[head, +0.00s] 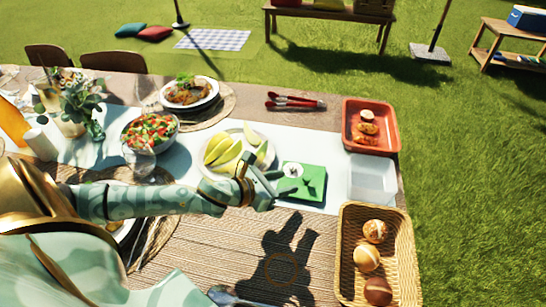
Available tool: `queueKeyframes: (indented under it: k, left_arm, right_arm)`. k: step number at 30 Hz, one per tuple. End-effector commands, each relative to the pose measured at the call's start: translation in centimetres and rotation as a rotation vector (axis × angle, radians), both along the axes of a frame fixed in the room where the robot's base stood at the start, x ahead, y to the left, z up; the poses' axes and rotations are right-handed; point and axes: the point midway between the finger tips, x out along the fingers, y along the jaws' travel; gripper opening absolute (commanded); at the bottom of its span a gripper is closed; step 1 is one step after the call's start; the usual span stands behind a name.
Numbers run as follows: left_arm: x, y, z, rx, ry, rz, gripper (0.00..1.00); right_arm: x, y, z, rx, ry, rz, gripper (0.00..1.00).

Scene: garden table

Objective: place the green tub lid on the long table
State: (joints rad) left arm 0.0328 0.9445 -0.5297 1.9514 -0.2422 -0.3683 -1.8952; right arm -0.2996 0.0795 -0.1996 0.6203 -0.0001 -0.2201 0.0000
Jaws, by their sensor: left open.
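The green tub lid (314,174) is a flat green square with a pale round mark. It lies on the white runner of the long table (210,245), between the plate of melon slices and the clear tub. My left gripper (281,182) is open at the lid's left edge, its fingertips over or just beside the lid. I cannot tell whether they touch it. A dark patch on the lid looks like the gripper's shadow. My right gripper is not in view.
The clear tub (372,181) stands right of the lid. Around are a melon plate (261,150), salad bowl (150,127), glass (139,161), orange tray (393,123), red tongs (292,101) and bread basket (345,275). The wooden front area is mostly clear, under my shadow.

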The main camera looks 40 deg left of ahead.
Motion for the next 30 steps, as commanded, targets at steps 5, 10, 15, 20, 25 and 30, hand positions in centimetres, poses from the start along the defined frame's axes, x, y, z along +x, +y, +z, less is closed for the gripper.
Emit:
queueKeyframes:
  k: [5, 10, 15, 20, 25, 30]
  left_arm:
    - [-1.9, 0.7, 0.9, 0.000, 0.000, 0.001, 0.42]
    - [-2.3, 0.8, 1.0, 0.000, -0.001, 0.001, 0.42]
    - [-2.3, 0.8, 1.0, 0.000, 0.000, 0.001, 0.42]
    - [-2.3, 0.8, 1.0, 0.000, 0.000, 0.001, 0.42]
    - [-2.3, 0.8, 0.9, 0.000, 0.000, 0.001, 0.42]
    - [-2.3, 0.8, 0.9, 0.000, 0.000, 0.001, 0.42]
  right_arm:
    - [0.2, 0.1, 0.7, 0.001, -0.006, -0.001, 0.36]
    - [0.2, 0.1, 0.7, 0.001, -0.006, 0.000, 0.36]
    - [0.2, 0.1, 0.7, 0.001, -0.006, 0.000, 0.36]
    - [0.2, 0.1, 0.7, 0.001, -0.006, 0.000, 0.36]
    - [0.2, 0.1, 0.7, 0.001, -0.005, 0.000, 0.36]
    - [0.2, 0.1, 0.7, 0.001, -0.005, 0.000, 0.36]
